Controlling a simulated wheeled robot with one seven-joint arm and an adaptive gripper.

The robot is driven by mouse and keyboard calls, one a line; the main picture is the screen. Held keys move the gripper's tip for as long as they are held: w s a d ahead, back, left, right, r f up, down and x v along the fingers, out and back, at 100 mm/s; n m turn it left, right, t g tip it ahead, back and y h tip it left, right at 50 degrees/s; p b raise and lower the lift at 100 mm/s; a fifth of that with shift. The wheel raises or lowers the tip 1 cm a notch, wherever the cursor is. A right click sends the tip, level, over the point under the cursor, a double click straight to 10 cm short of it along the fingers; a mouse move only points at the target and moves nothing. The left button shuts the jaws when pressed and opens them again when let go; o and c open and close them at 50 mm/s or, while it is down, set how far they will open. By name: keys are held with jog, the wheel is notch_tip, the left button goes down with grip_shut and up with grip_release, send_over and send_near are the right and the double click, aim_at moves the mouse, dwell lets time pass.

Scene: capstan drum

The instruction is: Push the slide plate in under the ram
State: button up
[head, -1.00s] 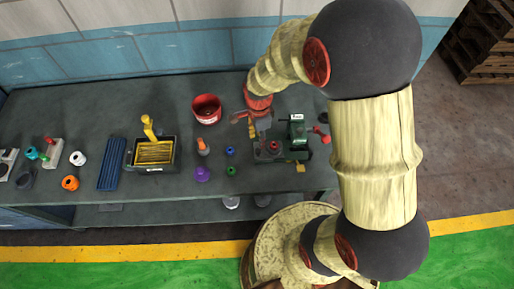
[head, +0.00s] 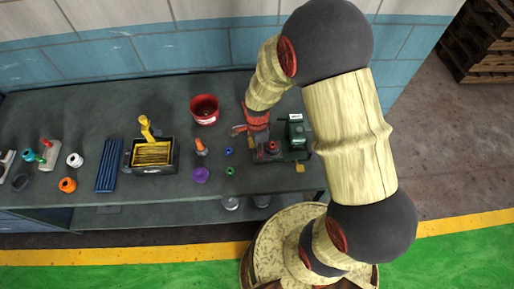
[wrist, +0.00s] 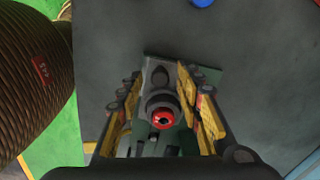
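The green press (head: 297,133), with a white label on top, stands on the bench right of my gripper. On its left side is a dark part with a round red piece (head: 271,147), which seems to be on the slide plate; the plate's outline is hard to make out. My gripper (head: 259,136) points down just behind and left of that part. In the wrist view my gripper's (wrist: 158,82) yellow and black fingers stand apart, with the dark part and its red ring (wrist: 163,118) between them in the picture. I cannot tell whether the fingers touch it. The ram is not clearly visible.
A red bowl (head: 204,109) stands left of my gripper. An orange-topped item (head: 200,147), a purple piece (head: 200,175) and small blue (head: 228,152) and green (head: 230,171) rings lie left of the press. A black tray (head: 129,158) with yellow contents is farther left.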

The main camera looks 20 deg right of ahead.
jog(key=shift+c, duration=1.1)
grip_shut()
